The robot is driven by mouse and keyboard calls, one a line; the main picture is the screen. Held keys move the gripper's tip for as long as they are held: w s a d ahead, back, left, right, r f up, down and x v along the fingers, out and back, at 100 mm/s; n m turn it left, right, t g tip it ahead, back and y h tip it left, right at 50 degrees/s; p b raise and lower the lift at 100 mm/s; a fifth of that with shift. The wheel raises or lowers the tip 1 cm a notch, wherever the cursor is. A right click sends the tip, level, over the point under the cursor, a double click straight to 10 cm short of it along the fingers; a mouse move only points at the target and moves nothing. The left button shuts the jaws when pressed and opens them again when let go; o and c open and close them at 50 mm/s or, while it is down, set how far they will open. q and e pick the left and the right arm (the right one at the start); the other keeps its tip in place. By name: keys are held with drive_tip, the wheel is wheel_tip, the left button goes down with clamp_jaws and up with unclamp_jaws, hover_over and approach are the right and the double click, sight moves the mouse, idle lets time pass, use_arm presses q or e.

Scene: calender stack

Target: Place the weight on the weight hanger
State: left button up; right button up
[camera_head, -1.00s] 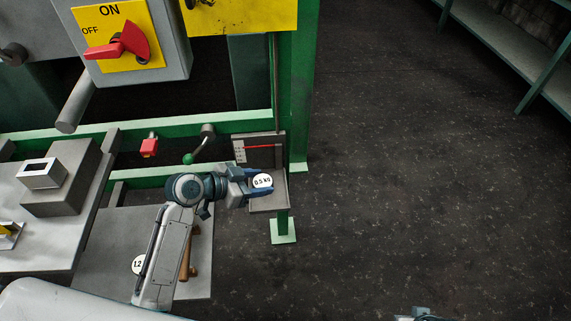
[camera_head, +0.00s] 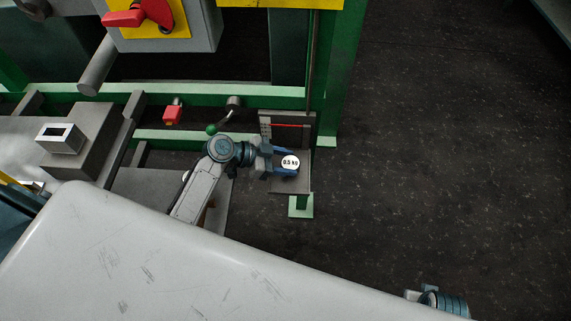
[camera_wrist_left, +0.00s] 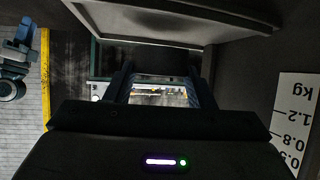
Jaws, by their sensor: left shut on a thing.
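The weight (camera_head: 290,162) has a round white face marked 0.5 kg. My left gripper (camera_head: 285,162) is shut on it, with blue fingers on either side. In the head view the weight overlaps the grey plate (camera_head: 289,186) of what looks like the weight hanger, below a scale board (camera_head: 291,120) with a red pointer line. I cannot tell whether the weight touches the plate. The left wrist view shows the finger bases and the upside-down kg scale (camera_wrist_left: 294,120); the weight is not clear there. A blue-grey part of my right arm shows at the bottom; its fingertips are not clear.
A green post (camera_head: 325,90) stands just behind the scale board. A lever with a green knob (camera_head: 212,129) and a red button (camera_head: 172,114) are to the left. A grey switch box (camera_head: 205,25) hangs above. Open dark floor (camera_head: 430,140) lies to the right.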

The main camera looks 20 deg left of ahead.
use_arm(q)
drive_tip(key=shift+f, duration=0.95)
use_arm(e)
drive_tip(key=shift+r, duration=0.1)
use_arm(q)
drive_tip(key=o, duration=1.3)
drive_tip(key=shift+f, duration=0.1)
drive_tip(key=shift+o, duration=0.2)
use_arm(e)
drive_tip(key=shift+w+r, duration=0.1)
drive_tip(key=shift+r, duration=0.1)
use_arm(q)
drive_tip(key=shift+v, duration=1.2)
drive_tip(key=v, duration=0.5)
drive_tip(key=shift+a+b, duration=0.1)
drive_tip(key=shift+b, duration=0.25)
use_arm(e)
drive_tip(key=shift+v, duration=1)
